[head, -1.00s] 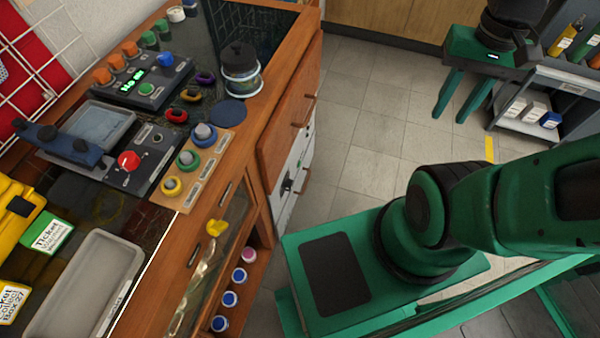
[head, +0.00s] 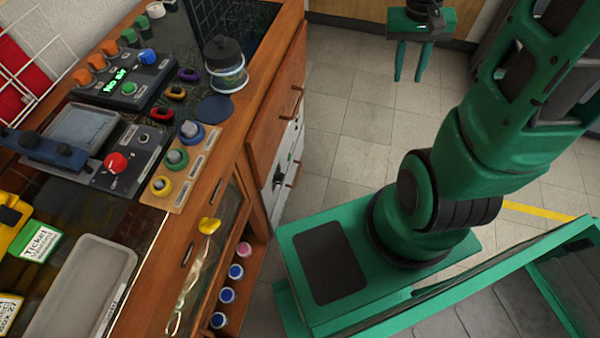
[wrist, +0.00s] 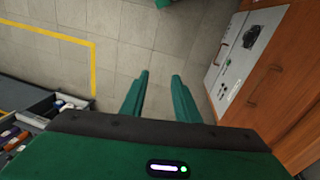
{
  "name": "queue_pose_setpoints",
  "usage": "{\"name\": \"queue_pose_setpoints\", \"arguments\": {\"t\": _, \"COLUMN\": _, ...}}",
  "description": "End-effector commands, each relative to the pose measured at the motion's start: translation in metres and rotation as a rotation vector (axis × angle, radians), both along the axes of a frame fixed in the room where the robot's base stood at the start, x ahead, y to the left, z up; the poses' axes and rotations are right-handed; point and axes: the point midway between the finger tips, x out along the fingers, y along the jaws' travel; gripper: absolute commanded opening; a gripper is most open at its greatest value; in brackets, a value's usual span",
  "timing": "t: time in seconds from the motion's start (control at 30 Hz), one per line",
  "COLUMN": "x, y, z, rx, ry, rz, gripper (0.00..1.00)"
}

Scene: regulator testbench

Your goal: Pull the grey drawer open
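A light grey front (head: 284,168), which looks like the grey drawer, is on the bench's right side below a wooden drawer front. It bears a dark knob and a brown bar handle (head: 295,174), and appears shut. In the wrist view the grey front (wrist: 232,62) is at the upper right, with brown handles beside it. My gripper (head: 410,72) is at the top of the head view, to the right of the bench and apart from it. In the wrist view my gripper's fingers (wrist: 160,78) are spread, with only floor between them.
The wooden drawer front (head: 277,105) above has its own brown handle (head: 297,101). The wooden bench carries a control panel, knobs and a jar (head: 226,65). Tiled floor (head: 350,130) between bench and gripper is clear. An open drawer or tray with items (wrist: 50,110) is at the wrist view's left.

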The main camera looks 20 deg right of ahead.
Motion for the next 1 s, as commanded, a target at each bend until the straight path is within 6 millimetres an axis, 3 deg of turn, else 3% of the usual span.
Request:
{"name": "queue_pose_setpoints", "arguments": {"t": 0.2, "x": 0.059, "y": -0.003, "z": -0.063, "rx": -0.018, "ry": 0.007, "rz": 0.032, "gripper": 0.29}}
{"name": "queue_pose_setpoints", "arguments": {"t": 0.5, "x": 0.123, "y": 0.012, "z": -0.167, "rx": 0.005, "ry": -0.013, "rz": 0.067, "gripper": 0.29}}
{"name": "queue_pose_setpoints", "arguments": {"t": 0.8, "x": 0.161, "y": 0.05, "z": -0.287, "rx": 0.076, "ry": -0.047, "rz": 0.071, "gripper": 0.29}}
{"name": "queue_pose_setpoints", "arguments": {"t": 1.0, "x": 0.17, "y": 0.087, "z": -0.369, "rx": 0.144, "ry": -0.077, "rz": 0.046, "gripper": 0.29}}
